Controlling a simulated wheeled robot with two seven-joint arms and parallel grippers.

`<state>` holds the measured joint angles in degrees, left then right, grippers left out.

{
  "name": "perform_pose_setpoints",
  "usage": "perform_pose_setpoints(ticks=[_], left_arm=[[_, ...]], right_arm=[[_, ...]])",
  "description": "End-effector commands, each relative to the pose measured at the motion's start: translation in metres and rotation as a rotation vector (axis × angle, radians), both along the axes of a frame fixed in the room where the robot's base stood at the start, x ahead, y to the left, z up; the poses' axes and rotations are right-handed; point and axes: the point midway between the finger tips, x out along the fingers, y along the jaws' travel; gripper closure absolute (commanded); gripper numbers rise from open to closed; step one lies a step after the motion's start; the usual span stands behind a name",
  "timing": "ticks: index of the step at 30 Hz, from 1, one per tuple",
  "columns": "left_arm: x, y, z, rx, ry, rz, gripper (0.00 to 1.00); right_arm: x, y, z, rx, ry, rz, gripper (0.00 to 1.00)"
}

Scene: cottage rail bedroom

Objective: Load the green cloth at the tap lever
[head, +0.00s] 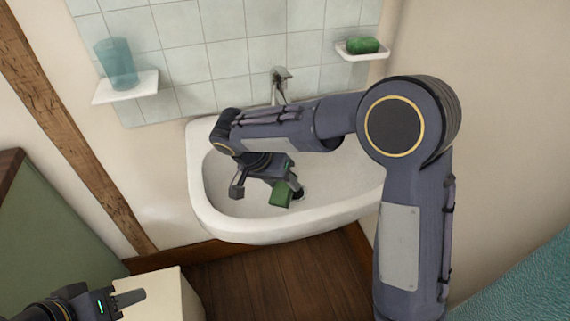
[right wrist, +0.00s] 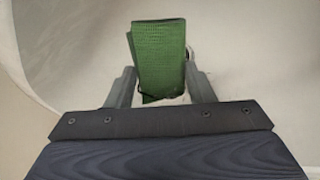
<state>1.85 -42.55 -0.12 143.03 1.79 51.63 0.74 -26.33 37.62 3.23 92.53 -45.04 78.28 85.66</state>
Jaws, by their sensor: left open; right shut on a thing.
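The green cloth (head: 281,194) hangs from my right gripper (head: 266,188), low inside the white basin. In the right wrist view, the folded cloth (right wrist: 160,58) lies between the two fingers of the right gripper (right wrist: 158,88). The chrome tap (head: 280,82) stands at the back of the basin by the tiles. Its lower part is partly hidden by my right forearm, and the lever is too small to make out clearly. My left gripper (head: 124,298) is open and empty at the lower left, well away from the basin.
The white basin (head: 270,232) fills the middle. A left shelf (head: 135,88) holds a teal cup (head: 116,65); a right dish (head: 350,54) holds a green item (head: 363,45). A pale box-like piece (head: 165,290) stands near my left gripper. Wooden floor (head: 280,285) shows below.

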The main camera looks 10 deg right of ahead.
Motion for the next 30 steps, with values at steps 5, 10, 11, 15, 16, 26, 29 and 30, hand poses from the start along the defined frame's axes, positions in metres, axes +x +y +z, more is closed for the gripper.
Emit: perform_pose_setpoints(ticks=[5, 10, 11, 15, 16, 26, 29, 30], left_arm=[[0.000, 0.000, 0.000, 0.000, 0.000, 0.000, 0.58], [0.000, 0.000, 0.000, 0.000, 0.000, 0.000, 0.58], [0.000, 0.000, 0.000, 0.000, 0.000, 0.000, 0.58], [0.000, 0.000, 0.001, 0.000, 0.000, 0.000, 0.58], [0.000, 0.000, 0.001, 0.000, 0.000, 0.000, 0.58], [0.000, 0.000, 0.008, 0.000, 0.000, 0.000, 0.58], [0.000, 0.000, 0.010, 0.000, 0.000, 0.000, 0.58], [0.000, 0.000, 0.011, 0.000, 0.000, 0.000, 0.58]], right_arm=[[0.000, 0.000, 0.000, 0.000, 0.000, 0.000, 0.73], [0.000, 0.000, 0.000, 0.000, 0.000, 0.000, 0.73], [0.000, 0.000, 0.000, 0.000, 0.000, 0.000, 0.73], [-0.002, 0.001, 0.002, 0.001, -0.001, 0.000, 0.73], [-0.003, 0.001, 0.004, 0.000, -0.001, 0.001, 0.73], [-0.027, 0.009, 0.025, 0.000, -0.002, 0.002, 0.73], [-0.035, 0.011, 0.031, 0.000, -0.001, 0.002, 0.73], [-0.038, 0.012, 0.034, 0.001, -0.001, 0.002, 0.73]])
